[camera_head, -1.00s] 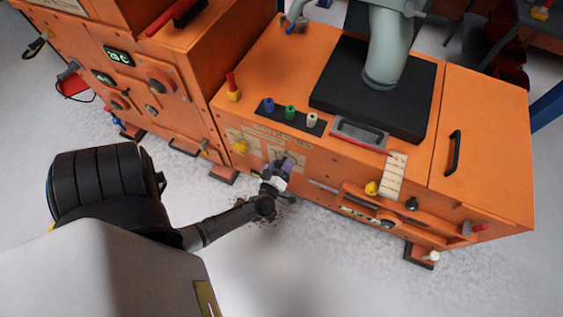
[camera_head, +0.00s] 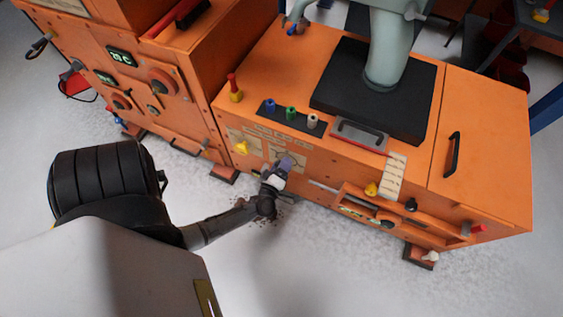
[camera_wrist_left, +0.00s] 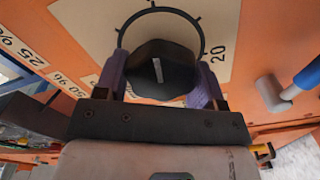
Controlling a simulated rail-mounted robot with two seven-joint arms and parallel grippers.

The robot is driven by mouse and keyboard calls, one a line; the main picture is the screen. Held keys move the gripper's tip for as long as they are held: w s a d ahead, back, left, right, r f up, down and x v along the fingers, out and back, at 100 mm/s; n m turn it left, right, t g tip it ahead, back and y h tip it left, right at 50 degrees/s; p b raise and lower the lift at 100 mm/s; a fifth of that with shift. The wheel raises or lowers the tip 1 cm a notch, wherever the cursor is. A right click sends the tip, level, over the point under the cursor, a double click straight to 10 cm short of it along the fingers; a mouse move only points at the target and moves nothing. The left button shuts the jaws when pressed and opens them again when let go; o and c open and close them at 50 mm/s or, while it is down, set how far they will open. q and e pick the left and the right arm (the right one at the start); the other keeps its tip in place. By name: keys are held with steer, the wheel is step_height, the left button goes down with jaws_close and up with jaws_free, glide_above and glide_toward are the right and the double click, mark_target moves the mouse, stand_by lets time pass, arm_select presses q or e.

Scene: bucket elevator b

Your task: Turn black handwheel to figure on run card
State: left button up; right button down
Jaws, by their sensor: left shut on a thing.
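The black handwheel (camera_wrist_left: 160,68) sits on the front panel of the orange cabinet, with a pale mark on its face. A dial plate (camera_wrist_left: 205,15) with a ring of tick marks lies behind it, and the number 20 reads at its right. My left gripper (camera_wrist_left: 165,90) is shut on the handwheel, its purple fingers on both sides of it. In the head view my left gripper (camera_head: 279,172) is at the cabinet's lower front and hides the handwheel. A pale card with lines (camera_head: 393,176) hangs at the cabinet's front edge; its writing is too small to read. My right gripper is not in view.
A yellow knob (camera_head: 242,148) is left of my gripper on the same panel. In the wrist view a blue-ended grey lever (camera_wrist_left: 280,93) stands close at the right. A second orange machine (camera_head: 150,80) stands at the left. The grey floor in front is open.

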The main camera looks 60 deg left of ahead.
arm_select(q)
steer(key=o, duration=0.9)
steer(key=shift+s+d, duration=0.15)
steer(key=shift+s, duration=0.05)
steer(key=shift+p+v, duration=2.3)
steer(key=shift+v, duration=4.45)
steer(key=shift+w, duration=0.1)
